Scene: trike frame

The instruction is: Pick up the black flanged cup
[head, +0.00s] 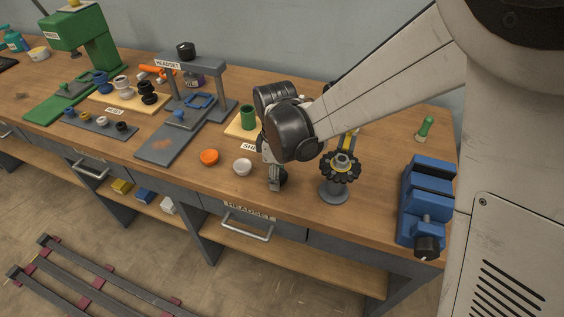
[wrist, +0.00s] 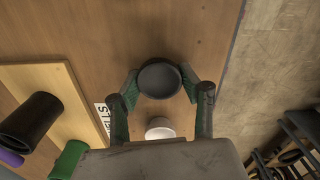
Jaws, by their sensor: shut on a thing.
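The black flanged cup (wrist: 160,78) is round and dark, seen from above with its open hollow facing the camera in the wrist view. My gripper (wrist: 160,84) is shut on it, with one green-padded finger pressed on each side. In the head view my gripper (head: 275,183) is low over the front of the bench, and the cup (head: 283,180) shows partly behind a finger. Whether its underside touches the wood I cannot tell.
A white cup (head: 242,166) stands just left of my gripper, and an orange ring (head: 209,157) lies farther left. A stand with a black toothed wheel (head: 340,167) is to the right, before a blue vise (head: 427,205). A green cylinder (head: 248,117) stands behind.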

